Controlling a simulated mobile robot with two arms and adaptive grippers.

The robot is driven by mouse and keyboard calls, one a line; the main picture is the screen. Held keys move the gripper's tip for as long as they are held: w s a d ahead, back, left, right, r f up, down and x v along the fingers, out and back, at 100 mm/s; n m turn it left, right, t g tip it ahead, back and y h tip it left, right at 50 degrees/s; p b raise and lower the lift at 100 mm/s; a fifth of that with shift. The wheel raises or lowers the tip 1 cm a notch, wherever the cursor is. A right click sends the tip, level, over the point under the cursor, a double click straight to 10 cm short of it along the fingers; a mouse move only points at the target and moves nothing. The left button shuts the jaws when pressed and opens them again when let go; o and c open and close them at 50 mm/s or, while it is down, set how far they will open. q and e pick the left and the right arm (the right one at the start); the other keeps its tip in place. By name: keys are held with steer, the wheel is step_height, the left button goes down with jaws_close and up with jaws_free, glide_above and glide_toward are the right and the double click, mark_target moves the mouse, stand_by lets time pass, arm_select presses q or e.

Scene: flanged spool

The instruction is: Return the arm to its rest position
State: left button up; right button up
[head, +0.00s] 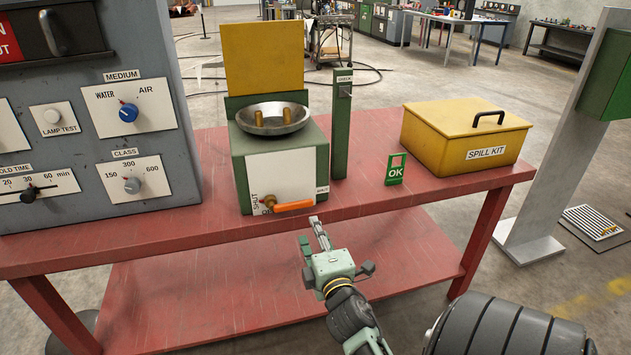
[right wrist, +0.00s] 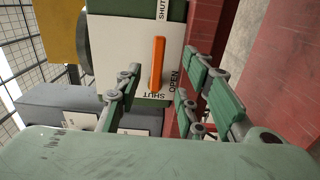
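My right gripper (head: 313,236) is just in front of the red bench's front edge, below and right of the orange lever handle (head: 293,206). In the right wrist view my right gripper (right wrist: 162,72) has its fingers spread apart, with nothing held between them. The orange handle (right wrist: 158,64) shows beyond the fingers, apart from them. In the head view the handle lies about level, pointing right from its brass pivot on the white front plate of the green unit (head: 287,175). My left gripper is not in view.
The red bench (head: 380,140) carries a grey control panel (head: 130,165), a green post (head: 342,125), an OK sign (head: 395,170) and a yellow spill kit box (head: 462,140). A shallow metal pan (head: 272,126) sits on the green unit. A lower red shelf (head: 200,300) is under the bench.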

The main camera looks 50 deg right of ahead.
stand_by(0.5)
steer(key=s+a+f+m+g+y, duration=0.15)
steer(key=a+f, duration=0.35)
steer(key=f, duration=0.7)
steer(key=s+a+f+m+g+y, duration=0.1)
steer(key=s+a+f+g+y, duration=0.3)
steer(key=f, duration=0.7)
steer(key=a+f+m+y, duration=0.2)
steer(key=a+f, duration=0.4)
steer(key=f, duration=0.6)
steer(key=s+a+f+m+g+y, duration=0.15)
steer(key=s+a+f+g, duration=0.35)
steer(key=s+f, duration=0.75)
steer(key=s+a+f+m+g, duration=0.1)
steer(key=s+f, duration=0.3)
steer(key=s, duration=0.6)
steer(key=s+a+f+m+g, duration=0.2)
steer(key=s+f, duration=0.2)
steer(key=s, duration=0.7)
steer(key=shift+a+f+g+y, duration=0.15)
steer(key=shift+a+g+y, duration=0.05)
steer(key=shift+g+y, duration=0.15)
steer(key=shift+s, duration=0.1)
steer(key=shift+c, duration=0.4)
steer(key=shift+c, duration=0.2)
